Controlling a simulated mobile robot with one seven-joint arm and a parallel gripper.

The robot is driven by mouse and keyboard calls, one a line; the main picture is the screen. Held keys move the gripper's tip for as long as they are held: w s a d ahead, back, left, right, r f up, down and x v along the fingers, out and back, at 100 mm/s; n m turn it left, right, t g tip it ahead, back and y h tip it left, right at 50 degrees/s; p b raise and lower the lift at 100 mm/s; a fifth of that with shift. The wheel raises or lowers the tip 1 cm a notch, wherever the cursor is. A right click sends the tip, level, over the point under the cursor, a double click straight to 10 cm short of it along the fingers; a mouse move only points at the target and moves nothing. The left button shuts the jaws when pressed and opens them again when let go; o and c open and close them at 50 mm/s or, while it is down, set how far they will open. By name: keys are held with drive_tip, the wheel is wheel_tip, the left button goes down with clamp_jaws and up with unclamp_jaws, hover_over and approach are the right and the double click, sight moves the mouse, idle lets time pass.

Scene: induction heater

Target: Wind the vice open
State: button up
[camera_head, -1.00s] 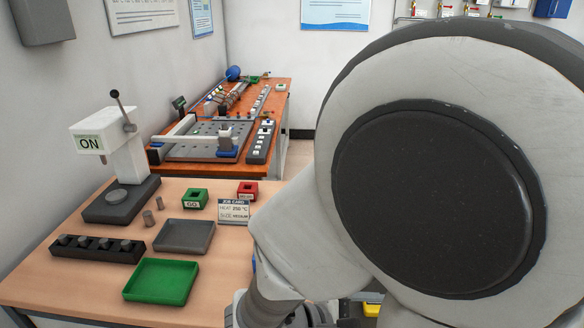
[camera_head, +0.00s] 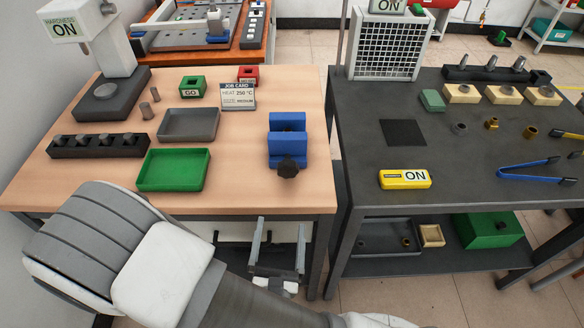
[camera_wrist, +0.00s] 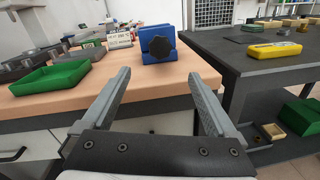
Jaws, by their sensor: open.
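The blue vice (camera_head: 287,138) stands at the right front of the wooden table, with its black knob (camera_head: 287,167) facing the front edge. In the wrist view the vice (camera_wrist: 156,38) is upper centre, with the knob (camera_wrist: 161,50) toward me. A narrow gap shows between its jaws from above, and nothing visible sits in it. My gripper (camera_head: 279,232) is open and empty in front of the table's front edge, lower than the tabletop. In the wrist view my gripper's fingers (camera_wrist: 158,88) are spread wide, apart from the vice and knob, which lie ahead between them.
A green tray (camera_head: 173,187), grey tray (camera_head: 188,124) and job card (camera_head: 238,97) lie left of the vice on the wooden table (camera_head: 240,190).

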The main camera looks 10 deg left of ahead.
sight(287, 172)
drive_tip(key=w, duration=0.5)
drive_tip(key=w+a, duration=0.1)
drive_tip(key=w, duration=0.5)
drive_tip(key=w+a+p, duration=0.1)
drive_tip(key=w, duration=0.5)
drive_tip(key=shift+w+a, duration=0.1)
drive_tip(key=shift+a, duration=0.15)
drive_tip(key=c, duration=1.4)
drive_tip(key=shift+o, duration=0.2)
drive_tip(key=shift+n, duration=0.4)
